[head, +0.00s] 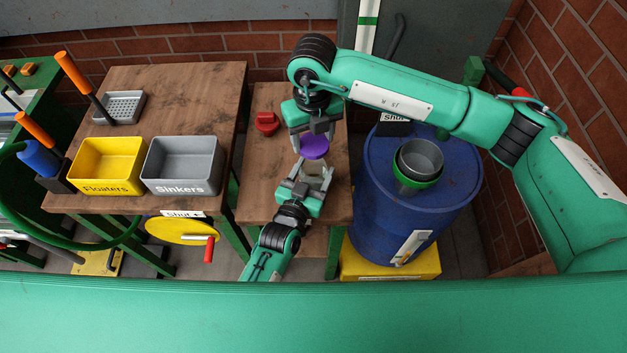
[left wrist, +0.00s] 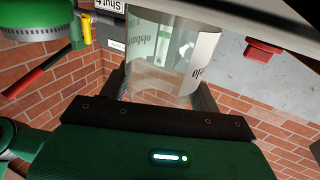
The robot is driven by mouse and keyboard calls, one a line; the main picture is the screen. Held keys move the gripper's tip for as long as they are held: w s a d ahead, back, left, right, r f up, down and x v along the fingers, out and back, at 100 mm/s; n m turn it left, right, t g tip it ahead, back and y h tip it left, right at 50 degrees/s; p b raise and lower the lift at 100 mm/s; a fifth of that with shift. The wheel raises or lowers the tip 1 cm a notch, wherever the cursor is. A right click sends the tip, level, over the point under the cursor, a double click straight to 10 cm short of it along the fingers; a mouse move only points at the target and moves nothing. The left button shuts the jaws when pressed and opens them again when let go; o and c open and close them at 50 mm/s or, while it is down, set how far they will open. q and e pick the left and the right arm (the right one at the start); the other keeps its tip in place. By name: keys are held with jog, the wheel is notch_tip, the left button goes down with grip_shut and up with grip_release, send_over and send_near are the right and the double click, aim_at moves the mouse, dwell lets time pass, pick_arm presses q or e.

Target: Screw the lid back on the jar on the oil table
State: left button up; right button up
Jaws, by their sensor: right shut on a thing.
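The clear jar (head: 318,170) with a printed white label stands on the small wooden table (head: 258,185). It also shows close up in the left wrist view (left wrist: 160,75). My left gripper (head: 307,183) has a finger on either side of the jar, seemingly touching it. My right gripper (head: 312,133) is shut on the purple lid (head: 315,149), above and slightly behind the jar in the head view. Whether the lid touches the jar's rim cannot be told.
A red object (head: 267,124) lies on the same table, left of my right gripper. A blue drum (head: 420,215) stands right of it, bearing nested cups (head: 420,158). On the left table are a yellow Floaters bin (head: 107,187) and a grey Sinkers bin (head: 182,188).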

pick_arm(q)
jog(key=c, duration=0.8)
jog(key=shift+o, duration=0.2)
pick_arm(e)
jog(key=shift+f, duration=2.5)
jog(key=shift+f, duration=0.9)
jog(key=shift+f, duration=0.55)
